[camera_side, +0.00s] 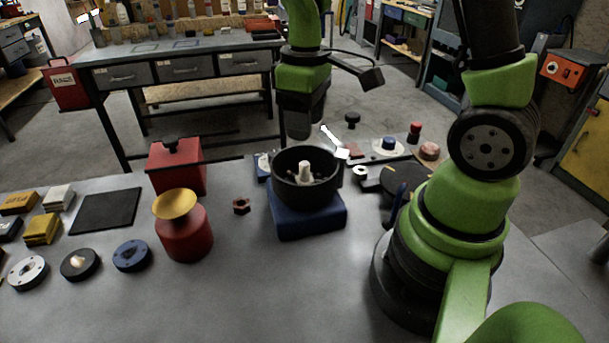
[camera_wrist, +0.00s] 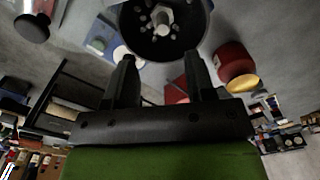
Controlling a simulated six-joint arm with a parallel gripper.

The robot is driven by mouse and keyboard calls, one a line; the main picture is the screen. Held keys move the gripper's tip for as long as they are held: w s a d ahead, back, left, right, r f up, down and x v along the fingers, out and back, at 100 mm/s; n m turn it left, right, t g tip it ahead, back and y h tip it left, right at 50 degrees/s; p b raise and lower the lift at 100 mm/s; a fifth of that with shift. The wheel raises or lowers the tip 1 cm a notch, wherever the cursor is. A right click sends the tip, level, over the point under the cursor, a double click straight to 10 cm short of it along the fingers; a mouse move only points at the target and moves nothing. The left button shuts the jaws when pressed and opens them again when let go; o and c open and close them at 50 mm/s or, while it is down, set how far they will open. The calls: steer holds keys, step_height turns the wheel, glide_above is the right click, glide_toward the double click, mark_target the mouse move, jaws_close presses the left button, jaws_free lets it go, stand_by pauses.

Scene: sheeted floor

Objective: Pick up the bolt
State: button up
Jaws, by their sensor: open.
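A pale, bolt-like piece (camera_side: 305,171) stands in the middle of a round black bowl (camera_side: 278,188). In the wrist view, the bolt (camera_wrist: 162,18) shows near the top edge inside the bowl (camera_wrist: 140,48), with several small pieces around it. My gripper (camera_side: 299,130) hangs above the bowl, pointing down. In the wrist view, the two fingers of my gripper (camera_wrist: 160,60) are apart with nothing between them. The bolt is clear of the fingers. Its lower part is hidden by the bowl's rim in the side view.
The bowl sits on a blue block (camera_side: 308,222). A red pot with a yellow dish (camera_side: 183,235) and a brown hex nut (camera_side: 241,206) are to its left. A red box (camera_side: 178,175) stands behind them. A white tool (camera_side: 333,142) lies behind the bowl.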

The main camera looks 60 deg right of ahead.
mark_target(304, 163)
steer(key=f, duration=0.9)
steer(key=shift+a, duration=0.2)
jaws_close()
